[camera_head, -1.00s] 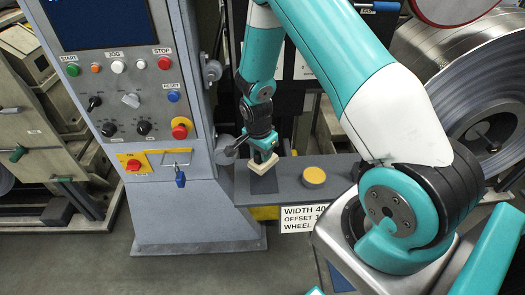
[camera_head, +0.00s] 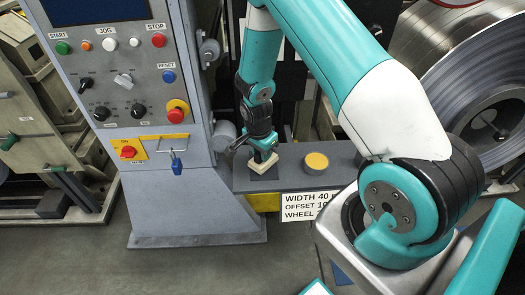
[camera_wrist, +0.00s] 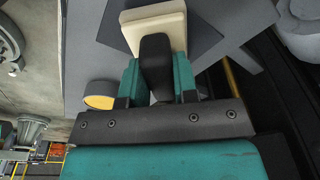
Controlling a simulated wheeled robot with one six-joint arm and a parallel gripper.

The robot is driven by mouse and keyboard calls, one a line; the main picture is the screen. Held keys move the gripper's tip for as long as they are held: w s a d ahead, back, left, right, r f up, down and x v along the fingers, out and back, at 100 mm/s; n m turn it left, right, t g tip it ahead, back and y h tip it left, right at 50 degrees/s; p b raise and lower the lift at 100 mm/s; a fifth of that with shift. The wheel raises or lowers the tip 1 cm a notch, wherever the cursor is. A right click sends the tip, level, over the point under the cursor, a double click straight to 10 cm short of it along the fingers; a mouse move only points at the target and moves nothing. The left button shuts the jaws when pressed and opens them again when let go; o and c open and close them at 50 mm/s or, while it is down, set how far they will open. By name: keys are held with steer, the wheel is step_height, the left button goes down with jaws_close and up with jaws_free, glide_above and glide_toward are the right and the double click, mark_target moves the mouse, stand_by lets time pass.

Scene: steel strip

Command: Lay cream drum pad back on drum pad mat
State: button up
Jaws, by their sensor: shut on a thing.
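My gripper (camera_head: 263,154) points down over the left part of a grey shelf and is shut on the cream drum pad (camera_head: 262,165). In the wrist view the square cream pad (camera_wrist: 152,30) sits between the fingers, with a dark finger part across its near side. I cannot tell whether pad and mat touch.
A round yellow-topped tin (camera_head: 317,162) stands on the grey shelf (camera_head: 298,181), right of the mat. A control cabinet (camera_head: 190,205) with buttons stands close on the left. A large steel coil (camera_head: 470,60) is at the right. A white sign (camera_head: 304,206) hangs on the shelf front.

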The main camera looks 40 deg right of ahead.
steer(key=shift+f, duration=0.25)
steer(key=o, duration=1)
steer(key=shift+o, duration=0.2)
step_height(320, 180, up, 17)
steer(key=a+b, duration=0.1)
steer(key=a, duration=0.1)
steer(key=shift+s+r+b, duration=0.15)
steer(key=shift+s+b, duration=0.1)
steer(key=shift+b, duration=0.15)
